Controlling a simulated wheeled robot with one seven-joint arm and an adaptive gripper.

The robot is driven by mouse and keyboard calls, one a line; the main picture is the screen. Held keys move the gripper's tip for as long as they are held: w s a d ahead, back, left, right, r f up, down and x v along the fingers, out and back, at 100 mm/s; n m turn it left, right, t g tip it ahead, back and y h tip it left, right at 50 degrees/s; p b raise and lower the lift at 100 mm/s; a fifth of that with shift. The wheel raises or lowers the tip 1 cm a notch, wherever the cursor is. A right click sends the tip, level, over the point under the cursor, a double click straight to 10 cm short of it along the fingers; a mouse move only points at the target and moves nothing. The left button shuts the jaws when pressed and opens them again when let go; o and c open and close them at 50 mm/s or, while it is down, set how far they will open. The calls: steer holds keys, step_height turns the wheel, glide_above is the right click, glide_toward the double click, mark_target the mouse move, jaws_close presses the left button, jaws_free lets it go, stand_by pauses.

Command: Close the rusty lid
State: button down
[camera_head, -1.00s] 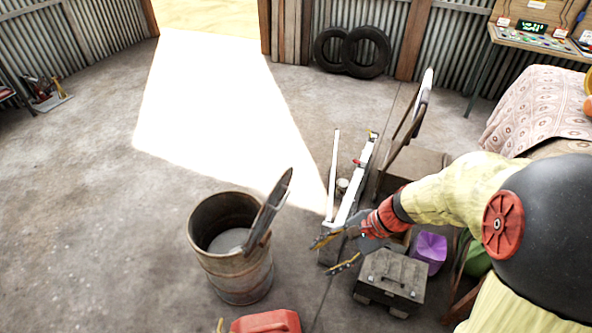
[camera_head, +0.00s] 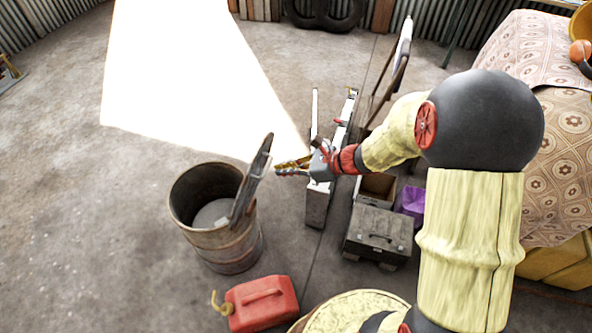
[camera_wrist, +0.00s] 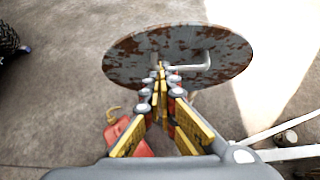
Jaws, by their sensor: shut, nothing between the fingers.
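The rusty lid (camera_head: 252,178) stands steeply tilted up at the right rim of a rusty open barrel (camera_head: 226,244). The barrel's grey inside shows in the head view. In the wrist view the lid (camera_wrist: 130,62) is a round grey plate with brown rust patches and a pale bent handle (camera_wrist: 200,60). My gripper (camera_head: 278,168) is just right of the lid, with its fingers pointing at it. In the wrist view the shut, empty fingertips (camera_wrist: 161,70) overlap the lid's lower middle, left of the handle. I cannot tell whether they touch it.
A red jerrycan (camera_head: 262,302) stands in front of the barrel. A grey toolbox (camera_head: 378,234), a purple item (camera_head: 412,200) and long metal pieces (camera_head: 318,205) lie to the right. A cloth-covered table (camera_head: 545,130) is far right. Floor left of the barrel is clear.

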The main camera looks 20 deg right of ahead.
mark_target(253, 167)
steer(key=shift+w+a+b, duration=0.2)
steer(key=shift+w+a, duration=0.3)
steer(key=shift+a, duration=0.3)
steer(key=shift+w+a+b, duration=0.25)
steer(key=shift+w+a, duration=0.3)
steer(key=shift+a, duration=0.25)
steer(key=shift+w+a+b, duration=0.2)
steer(key=shift+w+a, duration=0.3)
steer(key=shift+a, duration=0.3)
steer(key=shift+w+r, duration=0.1)
